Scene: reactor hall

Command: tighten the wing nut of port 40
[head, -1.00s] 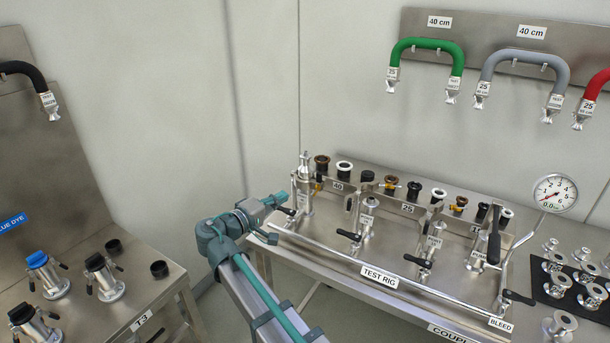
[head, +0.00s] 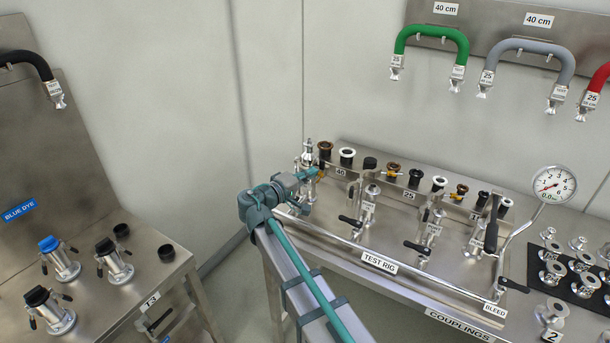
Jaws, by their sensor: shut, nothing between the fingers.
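The test rig (head: 335,233) is a steel bench at the centre right. Its leftmost port (head: 308,152) is an upright metal fitting at the rig's left end; I take it for port 40, but its own label is not readable. My gripper (head: 314,173) is at this port, its teal fingers shut and empty, pointing right across the fitting's front. A small brass-coloured part (head: 321,174) shows right at the fingertips. I cannot tell whether it is the wing nut or whether the fingers touch it. The gripper and wrist hide the lower part of the port.
A rack of black, white and brown rings (head: 347,157) runs behind the ports. Black-handled valves (head: 351,221) stand along the front, with a gauge (head: 554,185) at the right. Hoses (head: 432,31) hang on the wall. A second bench (head: 160,290) with capped fittings stands at the left.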

